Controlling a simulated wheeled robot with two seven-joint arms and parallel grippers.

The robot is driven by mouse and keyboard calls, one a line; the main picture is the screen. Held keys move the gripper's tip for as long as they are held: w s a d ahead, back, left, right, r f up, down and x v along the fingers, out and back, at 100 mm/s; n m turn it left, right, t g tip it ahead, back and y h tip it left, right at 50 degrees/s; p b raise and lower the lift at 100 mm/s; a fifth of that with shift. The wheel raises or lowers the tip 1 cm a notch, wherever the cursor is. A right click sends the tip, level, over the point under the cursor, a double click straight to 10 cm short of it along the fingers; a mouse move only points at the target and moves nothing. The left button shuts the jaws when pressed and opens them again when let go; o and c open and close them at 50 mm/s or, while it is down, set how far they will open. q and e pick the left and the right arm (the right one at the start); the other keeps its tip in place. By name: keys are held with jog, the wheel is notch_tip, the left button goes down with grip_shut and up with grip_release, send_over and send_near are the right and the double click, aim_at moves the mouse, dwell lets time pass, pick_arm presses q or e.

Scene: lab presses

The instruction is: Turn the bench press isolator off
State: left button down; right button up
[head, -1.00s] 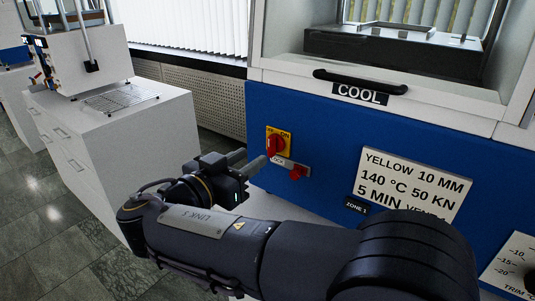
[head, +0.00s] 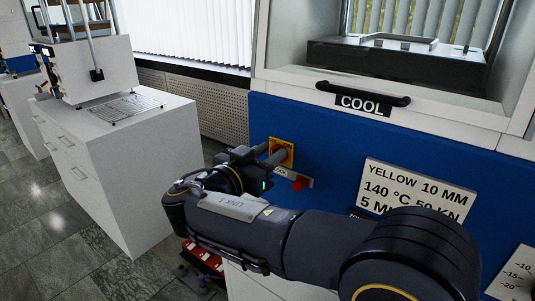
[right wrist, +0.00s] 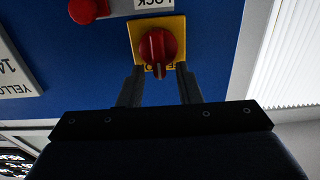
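The isolator is a red rotary knob on a yellow plate (head: 289,148), on the blue front panel of the press. In the right wrist view, which is upside down, the red knob (right wrist: 157,46) shows whole, with its grip bar upright in the picture. My right gripper (head: 273,153) points at the isolator and partly hides it in the head view. In the right wrist view its two fingers (right wrist: 160,72) are apart, with their tips at the plate's lower edge, either side of the grip bar's lower end. Contact cannot be told. My left gripper is not in view.
A red knob (head: 299,183) with a LOCK label sits beside the isolator. A white sign (head: 415,189) and a COOL label (head: 363,104) under a black handle (head: 362,93) are on the press.

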grip_shut()
jog(key=shift+n, duration=0.4)
jog(key=shift+w+a+f+n+p, duration=0.25)
jog(key=shift+n+p, duration=0.65)
jog(key=shift+n, duration=1.95)
jog(key=shift+w+a+f+n+p, duration=0.1)
jog(key=shift+a+f+n+p, duration=0.55)
jog(key=shift+n, duration=2.25)
jog(key=shift+w+d+f+n+p, duration=0.15)
jog(key=shift+n+p, duration=1)
jog(key=shift+n, duration=1.7)
jog(key=shift+o, duration=0.7)
grip_release()
